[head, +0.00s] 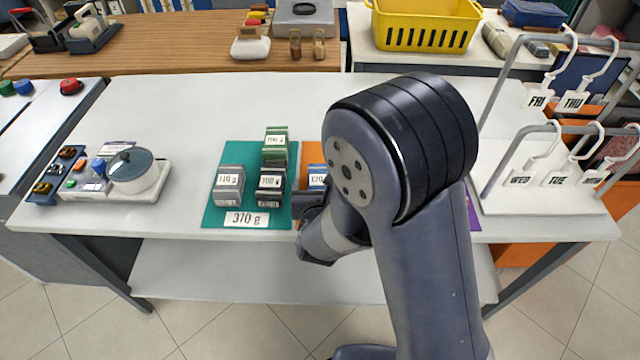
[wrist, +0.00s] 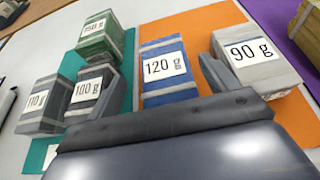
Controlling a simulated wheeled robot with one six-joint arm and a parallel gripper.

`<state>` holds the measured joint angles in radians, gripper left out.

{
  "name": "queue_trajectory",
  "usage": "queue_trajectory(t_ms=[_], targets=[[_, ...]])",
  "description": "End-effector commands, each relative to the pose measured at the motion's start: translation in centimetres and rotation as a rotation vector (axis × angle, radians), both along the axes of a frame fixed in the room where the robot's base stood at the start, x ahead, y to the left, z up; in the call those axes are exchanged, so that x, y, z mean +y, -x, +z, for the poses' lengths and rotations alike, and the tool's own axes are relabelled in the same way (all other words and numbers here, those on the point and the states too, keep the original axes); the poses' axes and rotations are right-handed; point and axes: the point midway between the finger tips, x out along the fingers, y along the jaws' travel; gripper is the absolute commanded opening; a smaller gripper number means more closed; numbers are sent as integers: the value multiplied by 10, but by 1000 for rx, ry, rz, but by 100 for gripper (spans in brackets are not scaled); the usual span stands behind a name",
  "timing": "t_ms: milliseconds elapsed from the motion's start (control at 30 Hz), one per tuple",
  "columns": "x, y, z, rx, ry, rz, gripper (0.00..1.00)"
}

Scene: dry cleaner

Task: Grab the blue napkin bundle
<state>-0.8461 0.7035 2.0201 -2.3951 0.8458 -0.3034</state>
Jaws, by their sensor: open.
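The blue napkin bundle, labelled 120 g, stands on an orange mat (wrist: 205,22) in the middle of the wrist view (wrist: 183,49). In the head view only a small part of the bundle (head: 317,170) shows; my arm hides the rest. My gripper (wrist: 162,86) is open, its dark body across the bottom of the wrist view. One finger rises just right of the blue bundle, between it and a grey bundle labelled 90 g (wrist: 280,72). In the head view my gripper (head: 312,218) is at the table's front edge, mostly hidden.
A teal mat (head: 238,153) left of the orange one holds a green bundle (head: 275,147), a grey 110 g bundle (head: 229,187) and a dark 100 g bundle (head: 270,188), close to the blue one. A pot-like container (head: 134,172) stands farther left. White tabletop beyond is clear.

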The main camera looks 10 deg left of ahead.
Motion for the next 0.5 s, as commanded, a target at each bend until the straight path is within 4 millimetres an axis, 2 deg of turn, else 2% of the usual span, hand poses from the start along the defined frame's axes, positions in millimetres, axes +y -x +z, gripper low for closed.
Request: queue_trajectory(t_ms=[233, 500], targets=[[3, -29, -13, 1, 0, -2, 82], [5, -35, -16, -1, -1, -1, 82]])
